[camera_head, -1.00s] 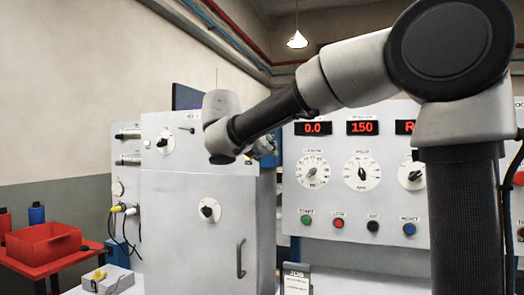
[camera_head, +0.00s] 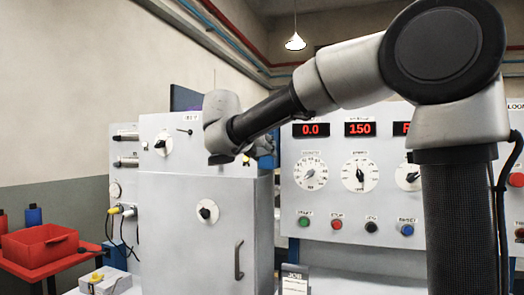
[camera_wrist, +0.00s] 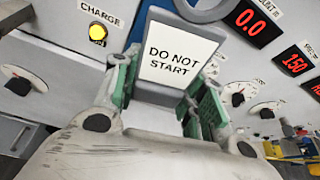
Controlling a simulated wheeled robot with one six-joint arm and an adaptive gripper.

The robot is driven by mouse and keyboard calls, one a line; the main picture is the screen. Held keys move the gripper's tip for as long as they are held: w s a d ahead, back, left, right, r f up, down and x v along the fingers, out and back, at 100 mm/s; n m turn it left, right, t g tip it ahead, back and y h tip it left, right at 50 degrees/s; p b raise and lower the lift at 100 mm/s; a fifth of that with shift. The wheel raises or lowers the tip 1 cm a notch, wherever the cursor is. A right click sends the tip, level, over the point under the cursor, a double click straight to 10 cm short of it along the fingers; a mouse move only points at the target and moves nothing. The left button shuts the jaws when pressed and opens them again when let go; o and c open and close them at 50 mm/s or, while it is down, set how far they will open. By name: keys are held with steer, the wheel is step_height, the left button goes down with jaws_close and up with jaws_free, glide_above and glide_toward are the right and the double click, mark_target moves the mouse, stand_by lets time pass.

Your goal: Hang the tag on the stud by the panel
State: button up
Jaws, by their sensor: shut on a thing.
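The tag (camera_wrist: 176,55) is a white plate in a dark frame reading "DO NOT START", with a grey ring (camera_wrist: 203,9) at its top. My gripper (camera_wrist: 163,90) has its green-padded fingers on both sides of the tag and is shut on it. In the head view my gripper is mostly hidden behind my wrist and the grey cabinet's upper right edge. A small dark-tipped peg (camera_head: 185,131), possibly the stud, stands out from the cabinet's upper front, left of my wrist. I cannot make out a stud in the wrist view.
The grey cabinet (camera_head: 180,225) has a door handle (camera_head: 239,260) and knobs. The control panel (camera_head: 335,205) with red displays and dials stands to its right. A yellow charge lamp (camera_wrist: 98,33) shows in the wrist view. A red bin (camera_head: 40,244) is at far left.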

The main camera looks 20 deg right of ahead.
steer(key=shift+w+d, duration=0.35)
steer(key=shift+w, duration=0.15)
steer(key=shift+w+d, duration=0.1)
steer(key=shift+w, duration=0.15)
stand_by(0.4)
steer(key=shift+f, duration=0.25)
steer(key=o, duration=1.2)
steer(key=shift+f+v, duration=0.2)
steer(key=shift+v, duration=2.05)
steer(key=shift+f+v, duration=0.15)
steer(key=shift+v, duration=2.05)
steer(key=shift+s, duration=0.15)
